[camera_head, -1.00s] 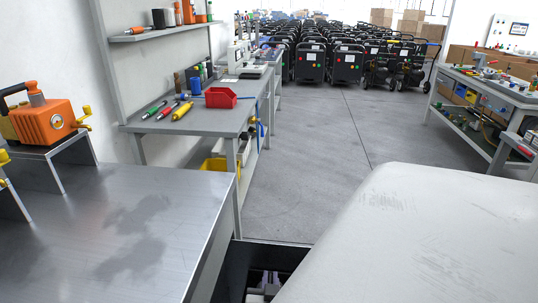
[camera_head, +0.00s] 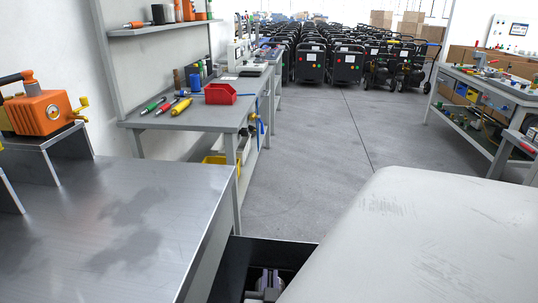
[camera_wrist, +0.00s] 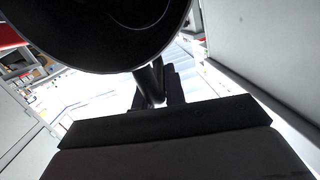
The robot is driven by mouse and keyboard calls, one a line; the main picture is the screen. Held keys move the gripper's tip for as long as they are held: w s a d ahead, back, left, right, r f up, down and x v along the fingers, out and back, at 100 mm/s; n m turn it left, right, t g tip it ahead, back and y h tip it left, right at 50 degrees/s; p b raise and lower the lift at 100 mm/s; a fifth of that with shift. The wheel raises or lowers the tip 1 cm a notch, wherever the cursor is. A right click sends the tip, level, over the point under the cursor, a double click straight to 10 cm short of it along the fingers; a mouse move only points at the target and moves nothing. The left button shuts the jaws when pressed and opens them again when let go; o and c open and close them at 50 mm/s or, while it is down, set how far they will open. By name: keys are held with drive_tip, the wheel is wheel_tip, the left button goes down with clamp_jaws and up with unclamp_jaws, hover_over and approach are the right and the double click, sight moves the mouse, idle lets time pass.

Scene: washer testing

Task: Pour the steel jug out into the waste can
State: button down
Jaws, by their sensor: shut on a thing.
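In the wrist view, a large dark rounded vessel (camera_wrist: 100,62), which looks like the steel jug, fills the top left, with its curved rim towards me. My gripper (camera_wrist: 158,92) is shut on a dark bar-like part below it, seemingly its handle. The jug's contents are not visible, and its tilt is hard to tell. In the head view, the jug does not show clearly. The waste can cannot be made out for certain in either view.
A bare steel table (camera_head: 110,225) is at the left, with an orange machine (camera_head: 42,112) on a stand. Behind is a workbench (camera_head: 190,117) with a red bin (camera_head: 220,94). A dark, box-shaped recess (camera_head: 232,270) lies at the bottom. The floor (camera_head: 310,150) beyond is clear.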

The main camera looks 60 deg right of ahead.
drive_tip(key=shift+s+a+r+t+h+b, duration=0.25)
drive_tip(key=shift+s+a+h+b, duration=0.2)
drive_tip(key=shift+b, duration=1.1)
drive_tip(key=shift+w+r, duration=0.1)
idle(0.8)
